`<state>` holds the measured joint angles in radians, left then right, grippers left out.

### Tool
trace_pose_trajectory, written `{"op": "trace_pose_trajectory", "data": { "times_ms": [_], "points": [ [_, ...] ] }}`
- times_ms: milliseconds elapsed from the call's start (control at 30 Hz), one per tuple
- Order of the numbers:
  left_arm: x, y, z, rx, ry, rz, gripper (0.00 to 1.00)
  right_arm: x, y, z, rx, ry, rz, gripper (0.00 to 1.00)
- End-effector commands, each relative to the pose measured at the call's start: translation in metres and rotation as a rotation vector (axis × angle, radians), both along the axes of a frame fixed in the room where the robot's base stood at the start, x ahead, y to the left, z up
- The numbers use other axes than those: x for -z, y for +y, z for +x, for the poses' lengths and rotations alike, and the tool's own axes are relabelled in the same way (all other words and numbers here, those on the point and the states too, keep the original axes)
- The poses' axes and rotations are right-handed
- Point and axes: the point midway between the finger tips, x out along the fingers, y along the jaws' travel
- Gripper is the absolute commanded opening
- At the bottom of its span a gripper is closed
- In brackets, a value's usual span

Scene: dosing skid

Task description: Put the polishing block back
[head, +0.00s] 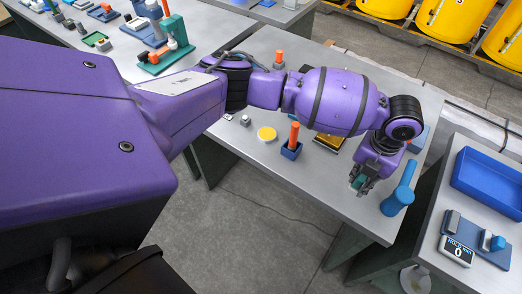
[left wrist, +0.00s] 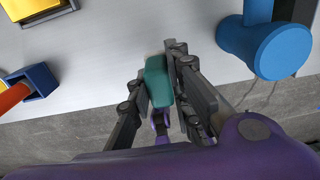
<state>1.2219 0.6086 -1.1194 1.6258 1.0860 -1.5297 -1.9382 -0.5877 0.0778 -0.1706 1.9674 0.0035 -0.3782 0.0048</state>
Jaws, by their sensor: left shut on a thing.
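My left gripper (head: 364,183) is shut on a small teal block (head: 357,181), which I take to be the polishing block. The gripper is near the right front part of the grey table (head: 330,197). In the left wrist view the teal block (left wrist: 157,82) sits between the two dark fingers, with a pale strip at its far end. Below it I see the table top and its front edge. I cannot tell whether the block touches the table. The block's place of rest is not clear in these views. My right gripper is not in view.
To the left are a blue holder with an orange handle (head: 294,135) and a yellow disc (head: 267,133). A blue tray (head: 490,180) and a display (head: 456,250) are on the right table.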

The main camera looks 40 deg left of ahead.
Motion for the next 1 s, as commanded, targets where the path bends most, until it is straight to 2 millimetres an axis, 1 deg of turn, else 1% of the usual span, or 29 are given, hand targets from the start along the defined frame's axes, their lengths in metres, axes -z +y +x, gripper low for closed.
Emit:
{"op": "trace_pose_trajectory", "data": {
  "times_ms": [133, 300, 367, 600, 733, 767, 800, 900, 1000],
  "points": [
    [0.006, -0.005, 0.007, 0.002, -0.005, 0.0, 0.0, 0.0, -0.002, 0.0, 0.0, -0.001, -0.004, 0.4],
    [0.031, -0.004, 0.006, 0.0, -0.001, 0.001, 0.0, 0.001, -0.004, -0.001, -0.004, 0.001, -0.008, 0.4],
    [0.037, -0.004, 0.006, 0.0, -0.002, 0.001, 0.0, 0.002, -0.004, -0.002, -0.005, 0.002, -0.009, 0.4],
    [0.037, -0.004, 0.006, 0.001, -0.003, 0.0, 0.0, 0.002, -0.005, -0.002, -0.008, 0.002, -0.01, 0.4],
    [0.042, -0.004, 0.006, 0.001, -0.002, 0.0, 0.0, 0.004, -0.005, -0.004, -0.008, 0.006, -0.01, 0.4],
    [0.041, -0.004, 0.006, 0.001, -0.002, 0.0, 0.21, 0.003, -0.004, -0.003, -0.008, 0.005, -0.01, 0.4],
    [0.041, -0.004, 0.006, 0.001, -0.003, 0.0, 0.26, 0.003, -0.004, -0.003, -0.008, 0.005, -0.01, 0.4],
    [0.041, -0.004, 0.006, 0.001, -0.002, 0.001, 0.37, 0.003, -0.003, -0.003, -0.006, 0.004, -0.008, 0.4],
    [0.041, -0.004, 0.006, 0.001, -0.002, 0.001, 0.37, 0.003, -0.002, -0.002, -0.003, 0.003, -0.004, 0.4]
  ]
}}
